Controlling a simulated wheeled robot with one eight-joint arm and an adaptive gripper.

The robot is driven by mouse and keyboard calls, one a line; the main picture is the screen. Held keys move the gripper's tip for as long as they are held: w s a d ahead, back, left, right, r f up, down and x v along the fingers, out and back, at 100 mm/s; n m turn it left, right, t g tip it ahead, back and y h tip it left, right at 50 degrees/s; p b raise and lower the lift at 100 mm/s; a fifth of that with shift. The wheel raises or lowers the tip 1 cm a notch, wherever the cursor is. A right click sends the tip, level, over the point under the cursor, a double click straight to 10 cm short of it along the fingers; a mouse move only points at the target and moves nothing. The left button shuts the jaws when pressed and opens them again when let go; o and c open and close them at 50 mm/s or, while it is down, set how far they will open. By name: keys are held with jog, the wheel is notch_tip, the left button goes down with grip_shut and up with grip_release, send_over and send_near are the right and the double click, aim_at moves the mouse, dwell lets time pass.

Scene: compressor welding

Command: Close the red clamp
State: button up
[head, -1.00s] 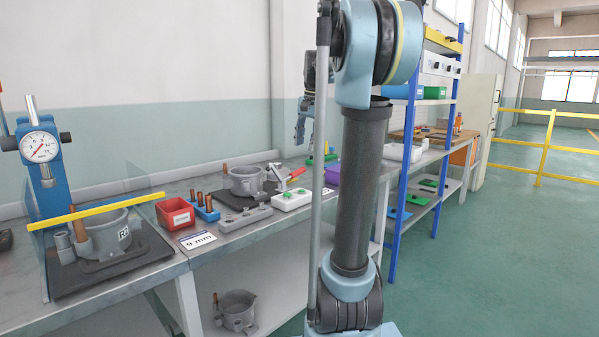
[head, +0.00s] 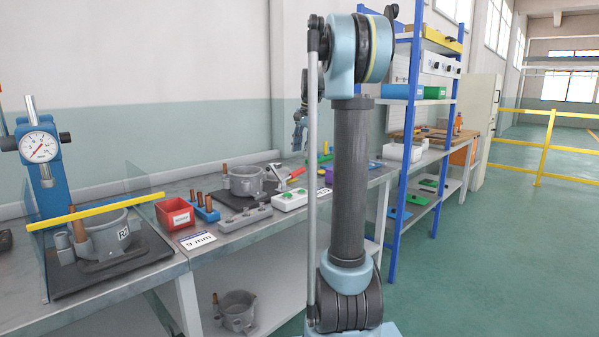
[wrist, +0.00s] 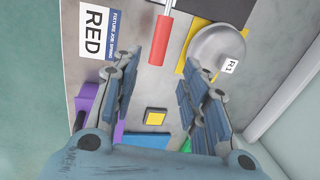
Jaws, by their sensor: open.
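The red clamp's handle (head: 297,172) slants up beside a grey compressor pot (head: 243,181) on the workbench. In the wrist view the red handle (wrist: 160,40) is at the top centre, beyond the fingers and roughly in line with the gap between them. It joins a grey metal bar above it. My gripper (head: 298,140) hangs over the back of the bench, above and to the right of the clamp. In the wrist view my gripper (wrist: 165,68) is open, with nothing between its fingers. The clamp's base is out of the wrist view.
A round grey part labelled R1 (wrist: 215,58) stands close to the handle. A "RED" card (wrist: 95,32) lies left of it. A yellow-topped block (wrist: 155,116) and a purple bin (wrist: 82,105) are nearer. A white control box (head: 290,200) sits in front of the clamp.

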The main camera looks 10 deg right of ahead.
aim_at(300, 169)
jog(key=f, duration=0.3)
jog(key=w+f, duration=0.1)
jog(key=f, duration=0.2)
jog(key=a+f, duration=0.1)
jog(key=f, duration=0.2)
jog(key=shift+w+f, duration=0.15)
jog(key=shift+c, duration=0.2)
grip_shut()
